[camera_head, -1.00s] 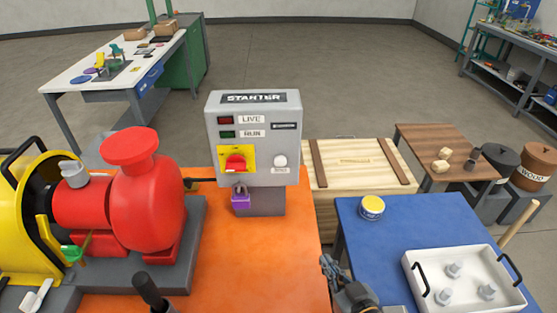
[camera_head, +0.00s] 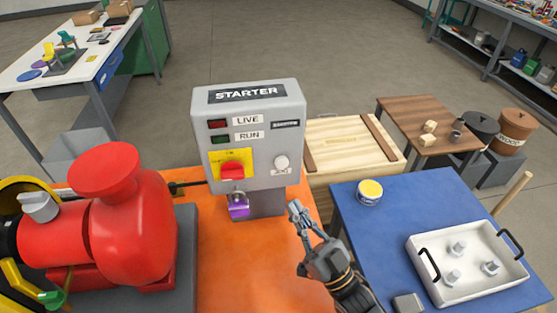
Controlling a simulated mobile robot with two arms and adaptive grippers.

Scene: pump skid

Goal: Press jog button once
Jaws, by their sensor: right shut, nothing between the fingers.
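The grey starter box (camera_head: 250,98) stands upright at the back of the orange bench (camera_head: 240,270). A round white button (camera_head: 281,163) sits on the right of its front face, above a small label too small to read; I take it as the jog button. A red switch on a yellow plate (camera_head: 235,155) is to its left, with a purple padlock (camera_head: 238,206) hanging below. My right gripper (camera_head: 296,208) is shut and empty, below and slightly right of the white button and apart from it. My left gripper is not in view.
A red pump (camera_head: 125,225) fills the left of the bench. To the right, a blue table (camera_head: 385,235) holds a yellow-lidded tin (camera_head: 370,188) and a white tray (camera_head: 470,280) with several grey parts. A wooden crate (camera_head: 350,145) stands behind.

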